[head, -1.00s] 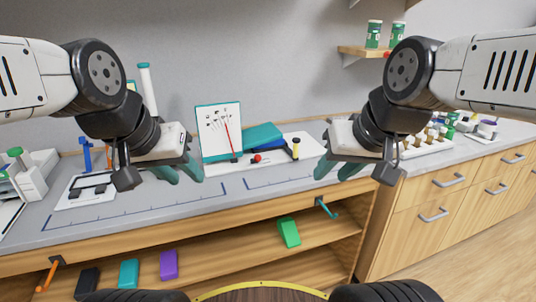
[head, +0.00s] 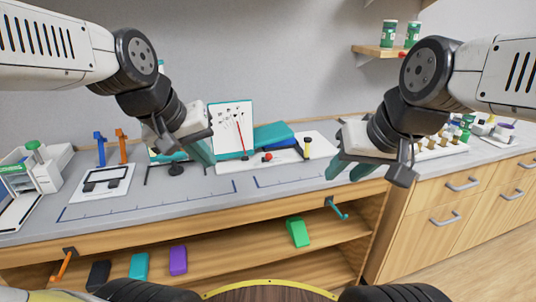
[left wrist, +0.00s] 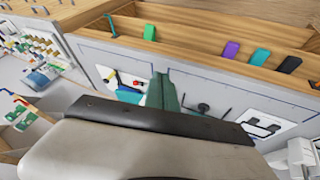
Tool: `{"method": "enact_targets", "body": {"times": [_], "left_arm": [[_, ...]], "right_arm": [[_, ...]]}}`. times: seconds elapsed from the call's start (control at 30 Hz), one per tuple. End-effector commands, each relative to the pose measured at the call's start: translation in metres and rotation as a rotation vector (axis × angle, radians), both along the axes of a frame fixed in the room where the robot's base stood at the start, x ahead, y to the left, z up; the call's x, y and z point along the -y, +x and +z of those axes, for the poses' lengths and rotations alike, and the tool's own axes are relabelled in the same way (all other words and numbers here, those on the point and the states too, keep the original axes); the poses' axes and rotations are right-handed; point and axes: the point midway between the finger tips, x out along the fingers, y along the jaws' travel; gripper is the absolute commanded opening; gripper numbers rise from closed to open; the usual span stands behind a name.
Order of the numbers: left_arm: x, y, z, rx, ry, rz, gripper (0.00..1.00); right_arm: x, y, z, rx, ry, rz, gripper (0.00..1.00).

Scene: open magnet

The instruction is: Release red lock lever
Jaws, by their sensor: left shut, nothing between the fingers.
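A white board with a teal edge (head: 231,113) stands upright at the back of the counter, with a thin red stick shape (head: 241,138) across its front. A red knob (head: 267,156) sits on the white plate to its right; the red part also shows in the left wrist view (left wrist: 137,83). I cannot tell which red part is the lock lever. My left gripper (head: 207,156) is shut and empty, just left of the board, apart from the red knob. It also shows in the left wrist view (left wrist: 163,92). My right gripper (head: 347,169) is open and empty, right of the plate.
A blue and teal block (head: 274,134) lies behind the knob, and a black post with a yellow top (head: 307,148) stands right of it. A white plate with black handles (head: 104,182) lies to the left. The counter's front strip is clear. A shelf below holds coloured blocks.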

Motion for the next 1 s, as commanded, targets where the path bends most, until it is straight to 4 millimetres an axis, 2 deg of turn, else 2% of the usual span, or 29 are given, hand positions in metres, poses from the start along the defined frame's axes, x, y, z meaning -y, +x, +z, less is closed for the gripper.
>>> {"method": "enact_targets", "body": {"times": [0.03,0.27,0.6,0.8,1.0], "left_arm": [[0.006,0.016,-0.004,-0.036,-0.037,0.039,0.0],[0.029,0.087,-0.025,-0.163,-0.173,0.285,0.0],[0.074,0.183,-0.078,-0.252,-0.245,0.667,0.0],[0.096,0.221,-0.103,-0.229,-0.26,0.831,0.0],[0.108,0.238,-0.112,-0.203,-0.273,0.906,0.0]], "right_arm": [[0.0,0.0,0.0,0.0,0.0,0.0,0.36],[0.0,0.0,0.0,0.0,0.0,0.0,0.36],[0.0,0.0,0.0,0.0,0.0,0.0,0.36],[0.0,0.0,0.0,0.0,0.0,0.0,0.36],[0.0,0.0,0.0,0.0,0.0,0.0,0.36]]}}
